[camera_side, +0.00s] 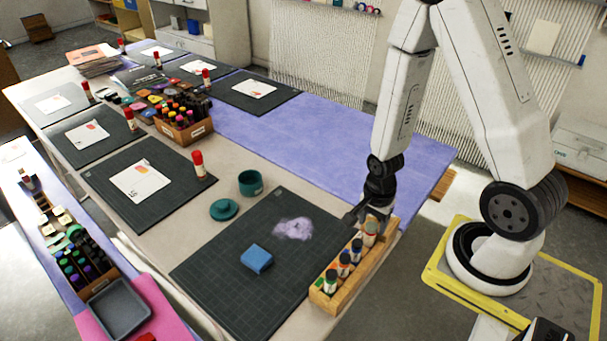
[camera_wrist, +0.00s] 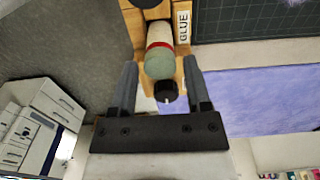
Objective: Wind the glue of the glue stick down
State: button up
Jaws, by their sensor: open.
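A wooden rack (camera_side: 335,297) at the near right edge of the table holds several upright stick-like containers with coloured bands. The one at its far end (camera_side: 370,233) stands beside my gripper (camera_side: 372,213). In the wrist view, my gripper (camera_wrist: 160,66) is open, its two fingers on either side of a pale cylinder with a grey-green end and red band (camera_wrist: 160,58). I see gaps at both sides. A small black ridged knob with a white mark (camera_wrist: 166,92) shows between the fingers. The rack bears a GLUE label (camera_wrist: 184,27). I cannot tell how far the glue stands out.
A dark cutting mat (camera_side: 225,272) beside the rack bears a blue block (camera_side: 257,258) and a pale purple smear (camera_side: 293,228). A teal pot (camera_side: 251,183) and teal lid (camera_side: 223,209) are behind it. A red-capped stick (camera_side: 198,165) stands on another mat. The purple tabletop (camera_side: 330,150) is clear.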

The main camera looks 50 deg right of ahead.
jog(key=c, duration=0.7)
jog(key=shift+n, duration=0.3)
jog(key=shift+n, duration=2.1)
jog(key=shift+n, duration=2.4)
